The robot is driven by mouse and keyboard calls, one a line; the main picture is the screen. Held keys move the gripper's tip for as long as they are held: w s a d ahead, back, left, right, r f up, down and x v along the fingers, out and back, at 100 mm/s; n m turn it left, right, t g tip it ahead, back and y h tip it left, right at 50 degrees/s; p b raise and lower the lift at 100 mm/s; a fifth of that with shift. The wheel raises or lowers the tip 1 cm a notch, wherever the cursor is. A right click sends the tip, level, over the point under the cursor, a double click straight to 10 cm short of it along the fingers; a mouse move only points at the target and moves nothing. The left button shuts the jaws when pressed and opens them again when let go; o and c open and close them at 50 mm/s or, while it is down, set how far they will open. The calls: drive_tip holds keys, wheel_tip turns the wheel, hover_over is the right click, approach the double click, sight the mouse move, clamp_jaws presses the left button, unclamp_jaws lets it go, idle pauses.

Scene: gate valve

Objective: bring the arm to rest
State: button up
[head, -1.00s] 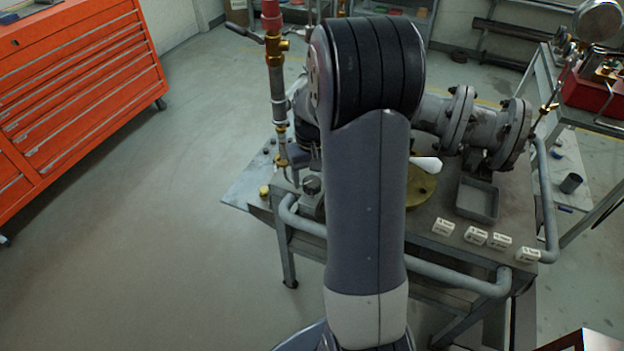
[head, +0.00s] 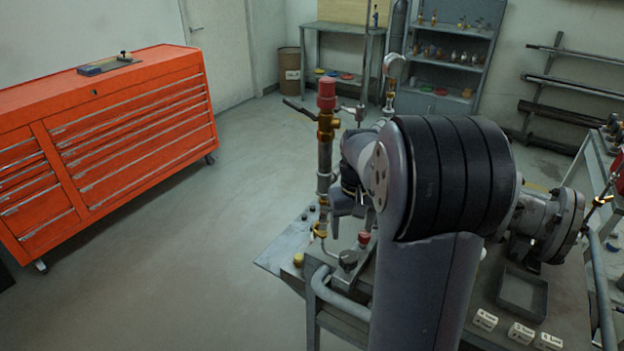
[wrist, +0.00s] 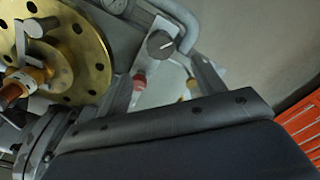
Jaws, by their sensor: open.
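My arm fills the centre of the head view, its elbow raised and its forearm reaching away over the workbench (head: 278,252). My gripper (wrist: 164,82) shows in the wrist view with its two fingers spread apart and nothing held between them. Beyond the fingers are a round grey knob (wrist: 160,44), a red cap (wrist: 140,80) and the bench top. A brass flange disc (wrist: 85,45) with bolt holes lies to the left of the fingers. In the head view my own arm hides much of the bench and the pipework.
A vertical pipe with a red cap (head: 326,95) stands left of my arm. The flanged pipe (head: 545,222), a grey tray (head: 522,290) and several white labelled blocks (head: 521,333) are at right. An orange tool cabinet (head: 130,135) stands left; the floor between is clear.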

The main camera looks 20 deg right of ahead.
sight(349, 256)
wheel_tip(349, 256, down, 11)
drive_tip(key=shift+r, duration=0.2)
idle(0.3)
drive_tip(key=shift+r, duration=0.1)
